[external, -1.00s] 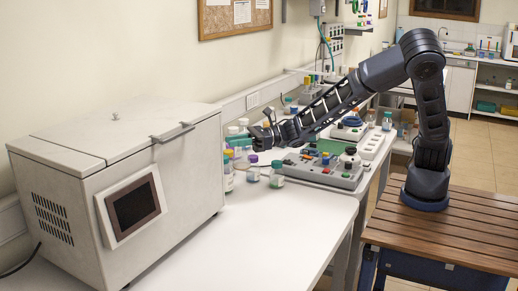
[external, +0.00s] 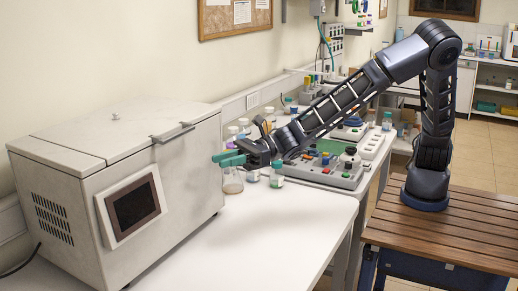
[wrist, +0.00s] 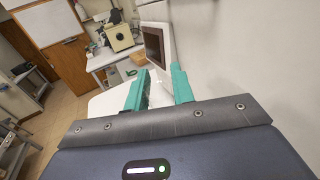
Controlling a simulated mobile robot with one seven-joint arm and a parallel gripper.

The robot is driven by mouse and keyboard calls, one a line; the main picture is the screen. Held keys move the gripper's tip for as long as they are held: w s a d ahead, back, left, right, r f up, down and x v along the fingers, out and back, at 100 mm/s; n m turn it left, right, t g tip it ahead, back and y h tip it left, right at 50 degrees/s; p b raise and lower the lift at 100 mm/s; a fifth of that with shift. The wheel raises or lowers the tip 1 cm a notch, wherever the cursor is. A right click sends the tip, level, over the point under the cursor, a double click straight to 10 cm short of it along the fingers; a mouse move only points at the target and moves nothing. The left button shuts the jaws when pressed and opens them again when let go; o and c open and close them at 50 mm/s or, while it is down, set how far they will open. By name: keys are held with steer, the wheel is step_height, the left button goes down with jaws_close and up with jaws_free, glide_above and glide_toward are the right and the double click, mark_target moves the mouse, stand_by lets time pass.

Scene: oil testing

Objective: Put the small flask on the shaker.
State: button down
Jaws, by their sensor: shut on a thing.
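My gripper (external: 229,158) has teal fingers and is over the white bench at the right end of the large white machine. It is shut on the small flask (external: 232,184), a clear flask with brownish liquid at the bottom, which hangs upright below the fingers. In the wrist view my gripper (wrist: 161,80) shows its two teal fingers apart, with the see-through flask hard to make out between them. A grey device with a green top and coloured knobs (external: 340,180) stands on the bench behind; I cannot tell whether it is the shaker.
The large white machine (external: 70,200) with a dark screen fills the left. Several small bottles (external: 276,178) stand close behind my gripper. The front of the white bench (external: 250,240) is clear. More equipment (external: 352,130) stands farther back.

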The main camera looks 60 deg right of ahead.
step_height(320, 180, down, 18)
stand_by(0.6)
steer(key=c, duration=1.2)
jaws_free()
steer(key=shift+o, duration=0.2)
steer(key=v, duration=1.2)
steer(key=shift+r, duration=0.1)
